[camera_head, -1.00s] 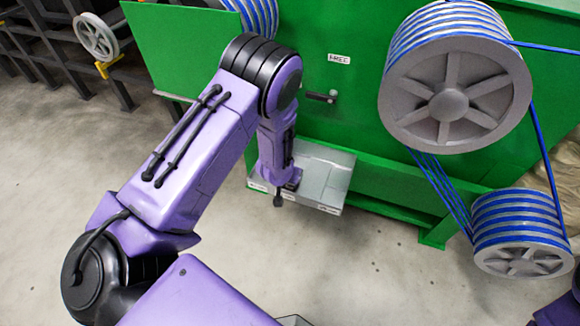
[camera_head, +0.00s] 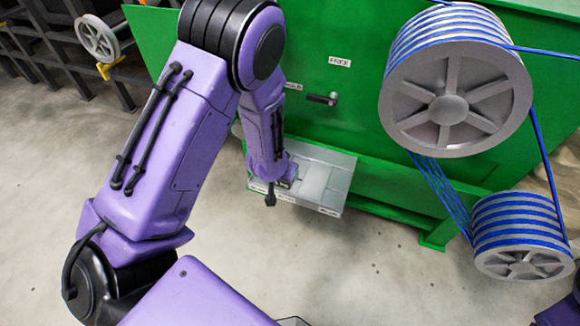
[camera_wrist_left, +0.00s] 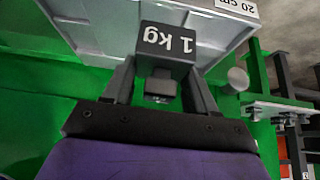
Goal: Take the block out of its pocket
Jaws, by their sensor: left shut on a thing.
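My left gripper (camera_wrist_left: 163,75) is shut on a dark grey block (camera_wrist_left: 170,42) marked "1 kg", which reads upside down in the left wrist view. The grey tray (camera_wrist_left: 92,25) lies behind the block there. I cannot tell whether the block's far end is inside a pocket. In the head view, my left gripper (camera_head: 271,194) is at the left part of the grey tray (camera_head: 331,177), which sits against the green machine. My right gripper is out of view.
Two grey wheels (camera_head: 455,98) (camera_head: 520,235) with blue cable are at right. A "20 cm" label (camera_wrist_left: 236,7) is on the tray. The floor in front is clear.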

